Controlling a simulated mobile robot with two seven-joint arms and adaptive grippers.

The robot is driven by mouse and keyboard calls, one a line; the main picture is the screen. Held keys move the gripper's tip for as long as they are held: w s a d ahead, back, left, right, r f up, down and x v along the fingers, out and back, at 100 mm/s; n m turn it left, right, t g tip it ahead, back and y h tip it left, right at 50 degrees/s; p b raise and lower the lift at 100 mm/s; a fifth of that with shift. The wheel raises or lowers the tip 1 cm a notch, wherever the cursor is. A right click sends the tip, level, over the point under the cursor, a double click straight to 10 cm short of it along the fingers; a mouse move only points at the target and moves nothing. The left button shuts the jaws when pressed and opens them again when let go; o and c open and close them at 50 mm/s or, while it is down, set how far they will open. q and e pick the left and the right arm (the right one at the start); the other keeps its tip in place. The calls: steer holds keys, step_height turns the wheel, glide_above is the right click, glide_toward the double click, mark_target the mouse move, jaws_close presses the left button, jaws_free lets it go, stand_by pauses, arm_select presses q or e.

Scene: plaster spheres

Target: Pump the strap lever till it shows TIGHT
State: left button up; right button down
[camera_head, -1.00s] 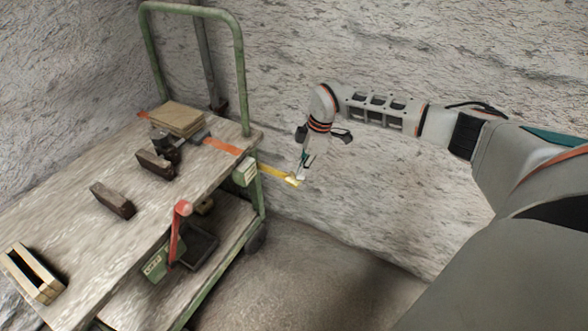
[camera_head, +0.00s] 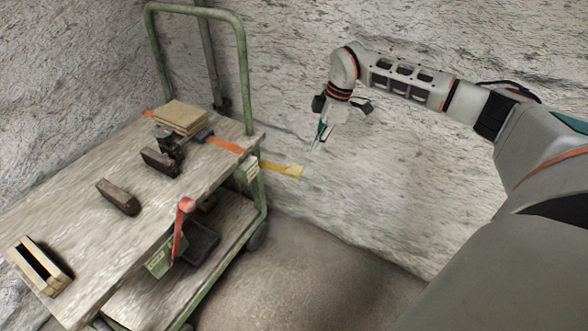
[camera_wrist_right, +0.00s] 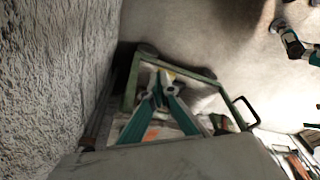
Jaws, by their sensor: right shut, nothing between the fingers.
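An orange strap (camera_head: 224,145) runs over the cart top past a stack of flat tan boards. At the cart's edge it meets a small pale green box (camera_head: 247,173), with any lettering too small to read. A yellow lever (camera_head: 283,170) sticks out to the right from there, nearly level. My right gripper (camera_head: 314,148) is shut and empty, above and to the right of the lever's end, apart from it. In the right wrist view its fingers (camera_wrist_right: 165,80) meet at the tips. My left gripper is not in view.
The green-framed cart (camera_head: 75,205) carries dark blocks (camera_head: 118,197), tan boards (camera_head: 181,117) and a wooden frame (camera_head: 38,264). A red lever (camera_head: 181,228) stands at its near side. The rough wall (camera_head: 420,190) is behind. The floor (camera_head: 300,285) right of the cart is clear.

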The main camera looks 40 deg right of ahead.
steer(key=shift+v, duration=1.6)
